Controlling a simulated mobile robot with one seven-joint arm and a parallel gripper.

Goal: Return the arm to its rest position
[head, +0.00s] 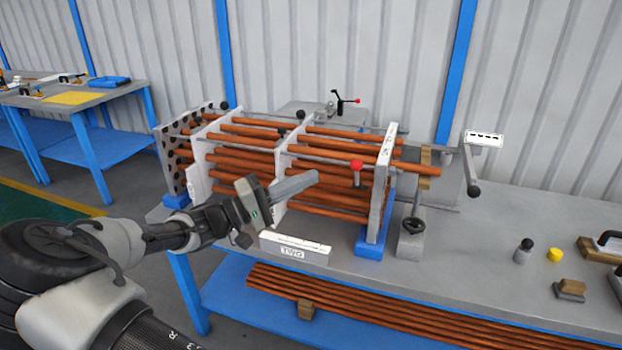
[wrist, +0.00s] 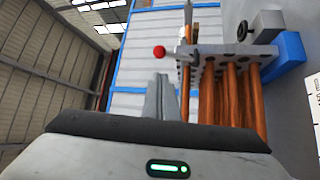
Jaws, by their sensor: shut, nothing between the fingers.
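My gripper (head: 296,184) is at the end of my arm, which reaches in from the lower left in the head view. In the wrist view my gripper's fingers (wrist: 160,88) are also together and point toward the wall, to the left of the tubes (wrist: 232,95). From the head view I cannot tell how far the fingertips are from the tubes.
A white labelled block (head: 296,248) lies on the grey workbench (head: 470,245) below my gripper. A red-knobbed lever (head: 357,166) stands close to the fingertips. Spare tubes (head: 400,305) lie on the lower shelf. Another table (head: 45,100) stands at the left, with open floor between.

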